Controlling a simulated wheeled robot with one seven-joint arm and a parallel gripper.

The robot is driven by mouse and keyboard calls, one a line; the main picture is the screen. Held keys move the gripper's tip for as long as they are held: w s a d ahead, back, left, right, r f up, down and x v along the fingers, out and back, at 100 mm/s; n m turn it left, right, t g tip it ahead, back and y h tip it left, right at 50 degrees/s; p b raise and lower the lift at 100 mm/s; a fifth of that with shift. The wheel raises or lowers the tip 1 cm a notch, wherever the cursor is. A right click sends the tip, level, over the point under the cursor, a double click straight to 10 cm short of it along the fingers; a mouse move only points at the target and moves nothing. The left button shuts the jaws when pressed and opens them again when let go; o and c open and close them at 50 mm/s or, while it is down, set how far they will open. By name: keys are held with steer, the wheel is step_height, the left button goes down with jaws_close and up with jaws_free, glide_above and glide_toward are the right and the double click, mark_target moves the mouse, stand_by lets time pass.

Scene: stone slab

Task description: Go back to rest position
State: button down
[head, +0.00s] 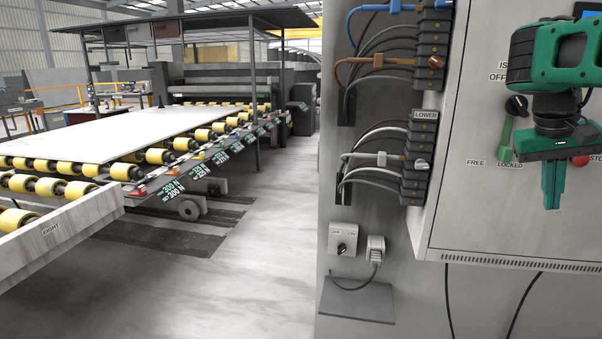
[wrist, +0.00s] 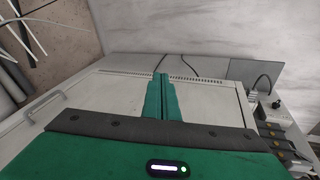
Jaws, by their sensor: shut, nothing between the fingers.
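My gripper (head: 553,186) is green and hangs at the right of the head view, in front of the light grey cabinet (head: 470,210). Its fingers point down and are closed together with nothing between them. The wrist view shows the two green fingers (wrist: 160,95) side by side, over the cabinet's pale face (wrist: 110,92). My gripper and arm cover part of the cabinet's controls. I cannot tell from these frames whether the fingertips touch the cabinet.
A green-handled lever (head: 506,136) by the FREE and LOCKED labels and a red button (head: 580,161) are close to my gripper. Cabled connector blocks (head: 419,150) line the cabinet's left edge. A roller conveyor (head: 120,165) carries a white slab (head: 110,130) at left. Open floor (head: 260,240) lies between.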

steer(key=s+a+f+y, duration=0.1)
steer(key=s+a+f, duration=0.2)
steer(key=s+f, duration=0.3)
steer(key=s+a+f+m+y, duration=0.1)
steer(key=s+a+f, duration=0.3)
steer(key=s, duration=0.5)
steer(key=s+a+f+g+y, duration=0.1)
steer(key=s+a+f+y, duration=0.1)
steer(key=s+f, duration=0.6)
steer(key=shift+s+a+f+m, duration=0.2)
steer(key=shift+a+f+m, duration=0.1)
steer(key=shift+a+f, duration=0.3)
steer(key=shift+r, duration=0.1)
steer(key=shift+w+f, duration=0.25)
steer(key=shift+w, duration=0.4)
